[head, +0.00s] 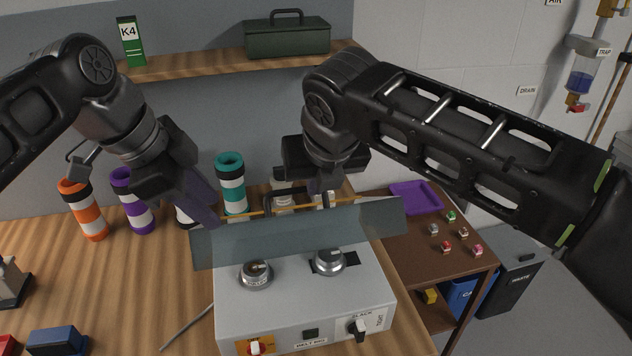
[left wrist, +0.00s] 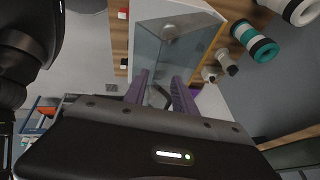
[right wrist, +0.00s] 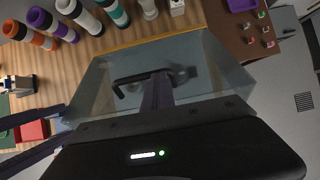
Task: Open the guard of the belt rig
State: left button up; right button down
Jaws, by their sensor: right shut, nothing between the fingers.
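The belt rig (head: 305,300) is a light grey box with two knobs on top and small controls on its front, on the wooden bench. Its translucent guard (head: 300,235) stands raised and tilted at the back of the box, leaving the knobs uncovered in the head view. The guard's black handle (right wrist: 130,80) shows in the right wrist view. My right gripper (head: 322,190) is shut and empty beside the handle; contact is unclear. My left gripper (head: 208,208) is open and empty near the guard's left end. In the left wrist view its purple fingers (left wrist: 160,88) are apart, before the guard.
Orange (head: 82,210), purple (head: 132,200) and teal (head: 231,185) banded tubes stand behind and left of the rig. A shelf above holds a green toolbox (head: 287,38) and a K4 box (head: 130,42). A lower side table with a purple tray (head: 415,198) is at right.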

pick_arm(q)
jog(key=shift+s+a, duration=0.55)
